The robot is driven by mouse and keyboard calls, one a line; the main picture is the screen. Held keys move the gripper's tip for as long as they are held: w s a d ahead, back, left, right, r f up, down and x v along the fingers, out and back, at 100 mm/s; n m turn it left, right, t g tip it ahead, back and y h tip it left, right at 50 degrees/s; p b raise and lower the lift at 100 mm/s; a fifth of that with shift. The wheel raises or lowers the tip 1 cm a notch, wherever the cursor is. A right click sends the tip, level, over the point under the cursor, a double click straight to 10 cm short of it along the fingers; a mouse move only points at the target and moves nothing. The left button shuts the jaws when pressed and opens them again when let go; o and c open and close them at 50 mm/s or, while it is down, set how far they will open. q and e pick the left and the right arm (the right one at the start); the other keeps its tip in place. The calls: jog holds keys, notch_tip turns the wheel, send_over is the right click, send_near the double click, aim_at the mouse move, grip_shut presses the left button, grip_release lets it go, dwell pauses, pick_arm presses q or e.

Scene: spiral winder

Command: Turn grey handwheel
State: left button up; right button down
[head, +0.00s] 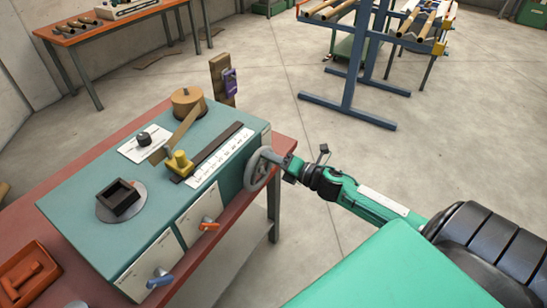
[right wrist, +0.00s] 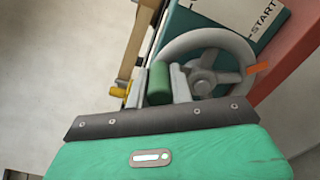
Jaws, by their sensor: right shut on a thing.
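The grey handwheel (head: 258,168) is mounted upright on the right end face of the teal winder housing (head: 72,228). In the right wrist view the grey handwheel (right wrist: 204,40) shows its rim, hub and spokes just beyond the fingers. My right gripper (head: 284,163) reaches it from the right. In the right wrist view its two grey fingers stand either side of a green cylindrical handle (right wrist: 159,84) at the near left of the wheel rim, and are shut on it. The handle is not clear in the head view. My left gripper is not in view.
A START label (right wrist: 264,16) and an orange mark (right wrist: 258,68) are close to the wheel. The winder stands on a red bench (head: 32,205) and bears a yellow knob (head: 179,163) and a wooden spool (head: 187,101). A blue rack (head: 349,85) stands behind; floor between is clear.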

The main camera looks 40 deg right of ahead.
jog(key=shift+s+a+f+n, duration=0.1)
jog(key=shift+a+n, duration=0.05)
jog(key=shift+n, duration=0.15)
jog(key=c, duration=1.2)
grip_release()
jog(key=shift+c, duration=0.2)
jog(key=shift+s+d, duration=0.2)
jog(key=shift+s, duration=0.15)
jog(key=b+v, duration=0.3)
jog(key=v, duration=1)
